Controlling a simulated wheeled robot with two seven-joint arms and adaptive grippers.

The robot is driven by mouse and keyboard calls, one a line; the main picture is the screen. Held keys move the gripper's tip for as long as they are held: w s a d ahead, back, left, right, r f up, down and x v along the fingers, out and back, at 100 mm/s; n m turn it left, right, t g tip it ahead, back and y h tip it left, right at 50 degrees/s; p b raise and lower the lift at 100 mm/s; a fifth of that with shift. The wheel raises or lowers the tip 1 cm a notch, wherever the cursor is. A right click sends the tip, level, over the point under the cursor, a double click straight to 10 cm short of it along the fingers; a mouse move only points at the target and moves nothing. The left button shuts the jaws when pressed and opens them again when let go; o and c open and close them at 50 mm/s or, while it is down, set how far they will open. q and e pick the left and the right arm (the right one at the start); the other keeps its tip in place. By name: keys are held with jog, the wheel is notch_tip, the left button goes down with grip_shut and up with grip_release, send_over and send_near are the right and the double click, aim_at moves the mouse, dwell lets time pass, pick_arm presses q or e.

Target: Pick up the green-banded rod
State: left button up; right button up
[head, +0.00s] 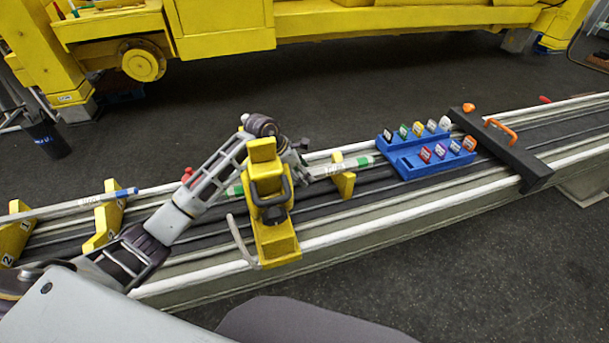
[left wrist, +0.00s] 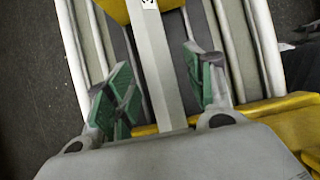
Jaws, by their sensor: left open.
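The green-banded rod (head: 329,170) lies along the boom, with a yellow holder (head: 343,182) under its right part. Green bands show near both ends; a yellow clamp-like fixture (head: 275,235) hides part of its left side. My left gripper (head: 299,165) is over the rod's middle, its fingers partly hidden in the head view. In the left wrist view, the grey rod (left wrist: 157,60) runs between the green-padded fingers of my left gripper (left wrist: 158,82). The fingers are open, with a gap on each side of the rod. My right gripper is not in view.
A blue-banded rod (head: 82,201) rests on yellow holders (head: 104,224) at the left. A blue rack (head: 405,160) with several coloured tags and a black bar (head: 500,150) with an orange handle stand to the right. A yellow machine (head: 225,25) is behind; dark floor separates it from the boom.

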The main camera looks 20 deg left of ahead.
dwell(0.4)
pick_arm(q)
grip_shut()
jog(key=shift+w, duration=0.1)
dwell(0.4)
